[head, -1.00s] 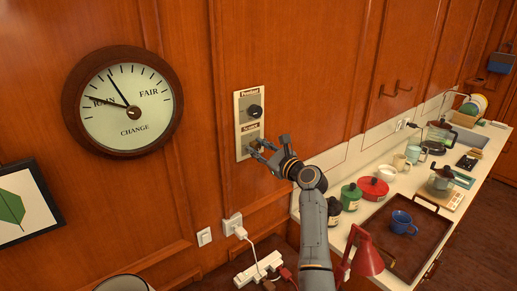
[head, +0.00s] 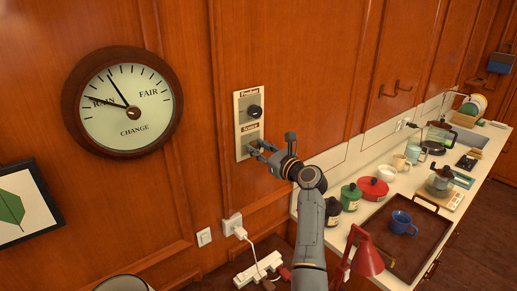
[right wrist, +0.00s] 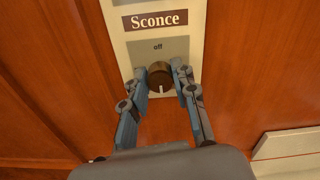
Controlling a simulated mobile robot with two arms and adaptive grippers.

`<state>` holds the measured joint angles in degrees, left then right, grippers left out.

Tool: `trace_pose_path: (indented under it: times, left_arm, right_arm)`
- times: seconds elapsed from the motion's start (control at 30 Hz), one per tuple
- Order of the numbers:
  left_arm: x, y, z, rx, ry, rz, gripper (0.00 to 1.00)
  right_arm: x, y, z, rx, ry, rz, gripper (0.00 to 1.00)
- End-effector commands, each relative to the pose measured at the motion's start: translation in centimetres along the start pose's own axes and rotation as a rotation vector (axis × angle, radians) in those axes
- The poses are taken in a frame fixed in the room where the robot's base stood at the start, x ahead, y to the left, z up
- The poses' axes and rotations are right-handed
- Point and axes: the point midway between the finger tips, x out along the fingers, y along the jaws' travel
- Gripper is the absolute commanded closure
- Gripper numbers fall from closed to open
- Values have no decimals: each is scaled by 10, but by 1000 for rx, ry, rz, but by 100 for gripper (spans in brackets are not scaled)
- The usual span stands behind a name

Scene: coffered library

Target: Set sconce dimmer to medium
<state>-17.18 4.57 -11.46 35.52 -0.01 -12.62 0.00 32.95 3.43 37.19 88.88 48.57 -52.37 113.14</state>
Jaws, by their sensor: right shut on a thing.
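The sconce dimmer is the lower control on a pale wall panel (head: 238,110), under a label reading "Sconce" (right wrist: 158,20). Its brown knob (right wrist: 160,72) sits on a grey plate with "off" printed above it. A white pointer mark on the knob points down, away from "off". The plate below the knob is largely hidden, and no medium marking shows. My right gripper (right wrist: 161,82) is shut on the knob, one finger at each side; in the head view the gripper (head: 258,150) covers the knob. My left gripper is not in view.
Another dark knob (head: 254,111) sits above on the panel, under its own label. A red lamp (head: 367,259) stands close to my right arm. A counter with a tray (head: 372,250), pots and mugs runs along the right. A wall dial (head: 150,110) hangs at left.

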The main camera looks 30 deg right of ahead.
Motion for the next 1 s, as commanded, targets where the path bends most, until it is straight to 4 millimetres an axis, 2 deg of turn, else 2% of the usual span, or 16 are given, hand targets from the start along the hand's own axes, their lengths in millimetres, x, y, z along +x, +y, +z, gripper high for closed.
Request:
trace_pose_path:
  times: [0.03, 0.1, 0.13, 0.4, 0.53, 0.67, 1.0]
  left_arm:
    - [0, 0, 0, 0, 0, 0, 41]
    - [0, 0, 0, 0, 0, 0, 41]
    - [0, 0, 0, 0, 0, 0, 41]
    - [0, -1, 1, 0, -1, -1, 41]
    - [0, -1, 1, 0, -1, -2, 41]
    - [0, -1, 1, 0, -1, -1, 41]
    - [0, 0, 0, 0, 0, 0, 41]
  right_arm:
    - [0, 1, -3, 1, 5, 3, 66]
    - [0, 1, -3, 1, 5, 3, 52]
    - [0, 1, -2, 0, 4, 2, 50]
    - [0, 0, -1, -1, 2, 1, 50]
    - [-7, 0, -2, 0, 2, 0, 50]
    - [-26, 0, -2, -2, 2, 0, 50]
    - [-96, 0, -2, -2, 4, 0, 50]
